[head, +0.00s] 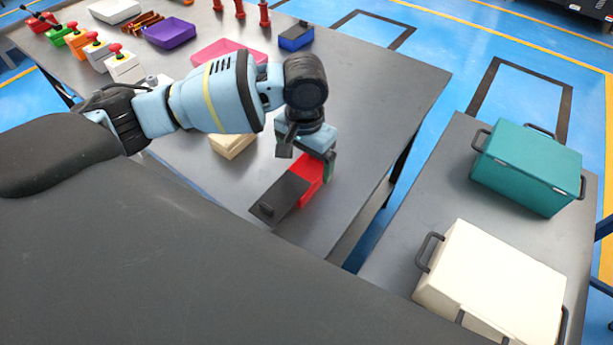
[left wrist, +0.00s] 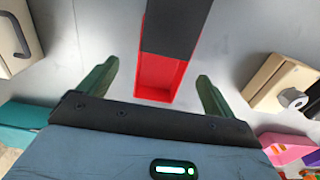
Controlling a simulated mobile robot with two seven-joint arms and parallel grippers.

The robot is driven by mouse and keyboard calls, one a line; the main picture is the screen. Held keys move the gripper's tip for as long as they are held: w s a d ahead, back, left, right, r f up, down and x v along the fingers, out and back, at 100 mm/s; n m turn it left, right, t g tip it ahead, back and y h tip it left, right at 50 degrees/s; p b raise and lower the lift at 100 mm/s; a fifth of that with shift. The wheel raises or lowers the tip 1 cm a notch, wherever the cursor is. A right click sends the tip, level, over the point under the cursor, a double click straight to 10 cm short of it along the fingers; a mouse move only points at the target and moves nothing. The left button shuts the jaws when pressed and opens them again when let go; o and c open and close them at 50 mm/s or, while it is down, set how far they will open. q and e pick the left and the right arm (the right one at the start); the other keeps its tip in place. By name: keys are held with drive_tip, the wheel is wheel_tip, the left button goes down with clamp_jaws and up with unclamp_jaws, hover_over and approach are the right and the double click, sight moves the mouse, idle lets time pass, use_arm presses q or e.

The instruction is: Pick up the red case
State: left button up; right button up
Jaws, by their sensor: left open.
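The red case (head: 311,178) lies on the grey table near its front right edge. Its dark grey lid (head: 282,196) covers part of it and has a small knob. In the left wrist view the red case (left wrist: 157,80) shows an uncovered red end between my fingers, with the dark lid (left wrist: 176,25) beyond. My left gripper (head: 307,158) is at the red end, pointing down. In the left wrist view my left gripper (left wrist: 157,70) is open, with a finger on each side of the case and gaps between. My right gripper is not in view.
A cream box (head: 233,145) lies left of the gripper. A pink tray (head: 225,50), a purple tray (head: 170,33) and a blue box (head: 296,37) stand farther back. A teal case (head: 528,165) and a white case (head: 490,280) stand on a separate table at right.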

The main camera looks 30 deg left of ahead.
sight(306, 171)
use_arm(q)
drive_tip(key=shift+w+a+f+b, duration=0.1)
drive_tip(key=shift+w+f+b, duration=0.1)
drive_tip(key=shift+f, duration=1.05)
drive_tip(key=shift+w+a+f+b, duration=0.1)
drive_tip(key=shift+w+f, duration=0.1)
drive_tip(key=shift+f, duration=1.05)
drive_tip(key=c, duration=1.1)
drive_tip(key=shift+c, duration=0.2)
drive_tip(key=shift+r, duration=0.1)
drive_tip(key=shift+r, duration=0.45)
drive_tip(key=r, duration=0.2)
drive_tip(key=shift+s+a+r, duration=0.2)
drive_tip(key=shift+a+r, duration=0.05)
drive_tip(key=shift+r, duration=0.1)
drive_tip(key=s+a, duration=0.3)
drive_tip(key=a, duration=0.1)
drive_tip(key=s+a, duration=0.3)
drive_tip(key=s+a+r, duration=0.1)
drive_tip(key=s+a, duration=0.3)
drive_tip(key=shift+a+r+p, duration=0.1)
drive_tip(key=shift+a+p, duration=0.25)
drive_tip(key=shift+p, duration=0.05)
